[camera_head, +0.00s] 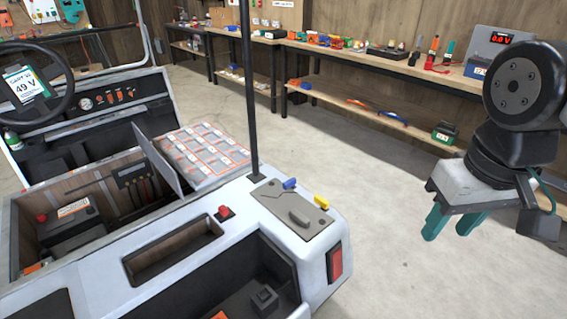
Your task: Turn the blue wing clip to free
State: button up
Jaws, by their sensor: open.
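The blue wing clip (290,183) sits at the far edge of a grey plate (285,207) on the cart's white rear corner, near the foot of the black roof post. A yellow wing clip (321,201) sits at the plate's right edge. Whether the blue clip is locked or free cannot be told at this size. My gripper (453,229) has teal fingers, is open and empty, and hangs to the right of the cart, apart from both clips.
The black roof post (249,90) rises just behind the blue clip. A red knob (225,212) stands left of the plate. An open compartment (255,285) lies in front. Workbenches (360,60) line the back wall. The floor (375,180) between is clear.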

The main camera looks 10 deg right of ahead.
aim_at(291, 183)
jog(key=z, duration=0.55)
jog(key=k, duration=0.6)
jog(key=z, duration=0.6)
jog(key=i, duration=0.7)
jog(key=u, duration=0.75)
jog(key=i, duration=0.65)
jog(key=u, duration=1)
jog(key=i, duration=0.2)
jog(key=u, duration=0.25)
